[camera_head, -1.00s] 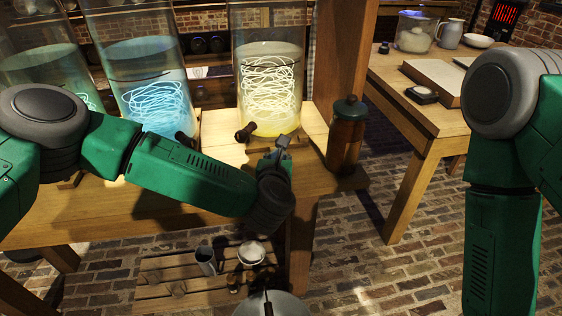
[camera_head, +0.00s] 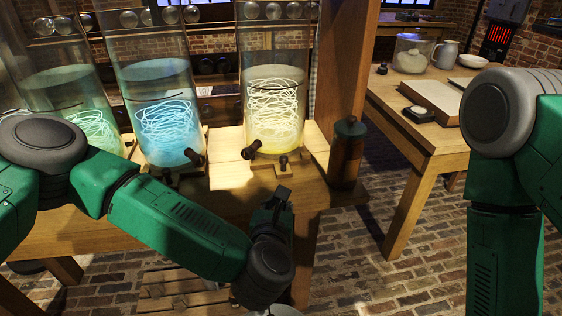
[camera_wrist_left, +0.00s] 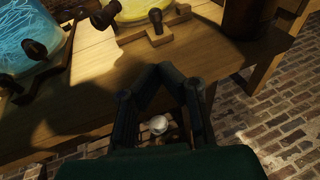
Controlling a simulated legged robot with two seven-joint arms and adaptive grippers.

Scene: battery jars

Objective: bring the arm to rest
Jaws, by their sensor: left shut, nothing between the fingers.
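My left arm (camera_head: 180,222) comes in from the left across the front of the wooden bench. My left gripper (camera_head: 283,192) is shut and empty near the bench's front edge, below the yellow-lit jar (camera_head: 273,105). In the left wrist view its fingers (camera_wrist_left: 172,70) meet at the tips with nothing between them, close to the bench edge and apart from the jar's taps. My right arm (camera_head: 503,200) hangs at the right side of the head view. Its gripper is outside the frame.
A blue-lit jar (camera_head: 165,115) and a greenish jar (camera_head: 75,110) stand left on the bench (camera_head: 310,192). A brown lidded jar (camera_head: 347,155) stands beside the wooden post (camera_head: 347,60). A side table (camera_head: 410,140) is at right. The brick floor (camera_head: 365,270) between is clear.

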